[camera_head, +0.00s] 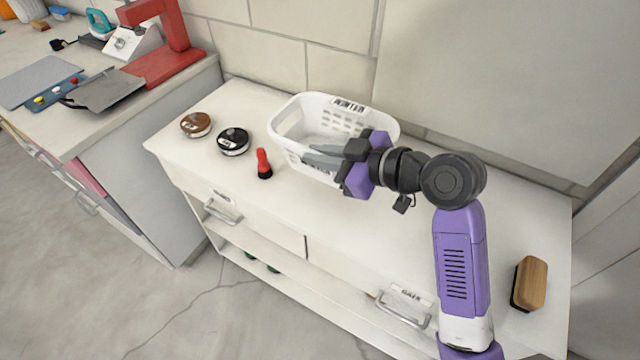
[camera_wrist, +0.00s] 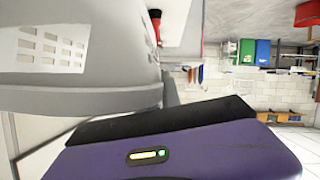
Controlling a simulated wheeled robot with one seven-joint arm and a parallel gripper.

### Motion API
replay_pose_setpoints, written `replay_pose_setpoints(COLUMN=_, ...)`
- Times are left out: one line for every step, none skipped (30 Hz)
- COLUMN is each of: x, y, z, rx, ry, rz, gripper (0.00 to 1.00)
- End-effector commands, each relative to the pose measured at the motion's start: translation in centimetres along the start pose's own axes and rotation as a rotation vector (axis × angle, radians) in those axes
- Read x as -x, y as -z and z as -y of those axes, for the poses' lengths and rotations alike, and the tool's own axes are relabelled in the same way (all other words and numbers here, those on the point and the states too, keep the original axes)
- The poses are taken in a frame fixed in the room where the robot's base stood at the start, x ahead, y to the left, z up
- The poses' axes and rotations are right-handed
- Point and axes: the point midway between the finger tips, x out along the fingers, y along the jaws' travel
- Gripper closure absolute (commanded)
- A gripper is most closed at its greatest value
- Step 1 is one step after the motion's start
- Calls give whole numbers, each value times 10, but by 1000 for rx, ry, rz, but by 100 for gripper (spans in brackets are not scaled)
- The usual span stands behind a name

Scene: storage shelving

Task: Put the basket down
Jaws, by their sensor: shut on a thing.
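The white plastic basket (camera_head: 290,122) has slotted walls and a label on its far rim. In the head view it is at the back middle of the white cabinet top, upright or nearly so. I cannot tell whether its bottom touches the surface. My gripper (camera_head: 325,155) reaches in from the right and is shut on the basket's near right rim. In the wrist view the basket's wall (camera_wrist: 90,50) fills the upper left, close to the gripper. The fingertips are partly hidden against the basket.
A wooden brush (camera_head: 530,283) lies at the right end. The wall is close behind. The cabinet's middle is clear.

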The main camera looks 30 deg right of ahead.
Motion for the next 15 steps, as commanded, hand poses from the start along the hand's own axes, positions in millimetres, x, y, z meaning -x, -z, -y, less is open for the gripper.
replay_pose_setpoints(x=-4, y=-12, z=4, rx=-5, ry=1, rz=1, gripper=100)
replay_pose_setpoints(x=-7, y=-17, z=5, rx=-4, ry=2, rz=1, gripper=100)
replay_pose_setpoints(x=-9, y=-23, z=6, rx=-4, ry=1, rz=0, gripper=100)
replay_pose_setpoints(x=-11, y=-27, z=7, rx=-3, ry=0, rz=0, gripper=100)
replay_pose_setpoints(x=-12, y=-31, z=8, rx=-3, ry=1, rz=0, gripper=100)
replay_pose_setpoints(x=-14, y=-34, z=9, rx=-1, ry=0, rz=0, gripper=100)
replay_pose_setpoints(x=-15, y=-36, z=9, rx=0, ry=0, rz=-1, gripper=100)
replay_pose_setpoints(x=-16, y=-37, z=10, rx=1, ry=-1, rz=-2, gripper=100)
replay_pose_setpoints(x=-16, y=-39, z=10, rx=1, ry=0, rz=-2, gripper=100)
replay_pose_setpoints(x=-17, y=-41, z=11, rx=1, ry=0, rz=-1, gripper=100)
replay_pose_setpoints(x=-18, y=-43, z=12, rx=0, ry=1, rz=0, gripper=100)
replay_pose_setpoints(x=-20, y=-48, z=13, rx=-1, ry=1, rz=0, gripper=100)
replay_pose_setpoints(x=-21, y=-52, z=14, rx=-1, ry=1, rz=0, gripper=100)
replay_pose_setpoints(x=-23, y=-56, z=15, rx=-3, ry=0, rz=0, gripper=100)
replay_pose_setpoints(x=-25, y=-62, z=17, rx=-2, ry=1, rz=0, gripper=100)
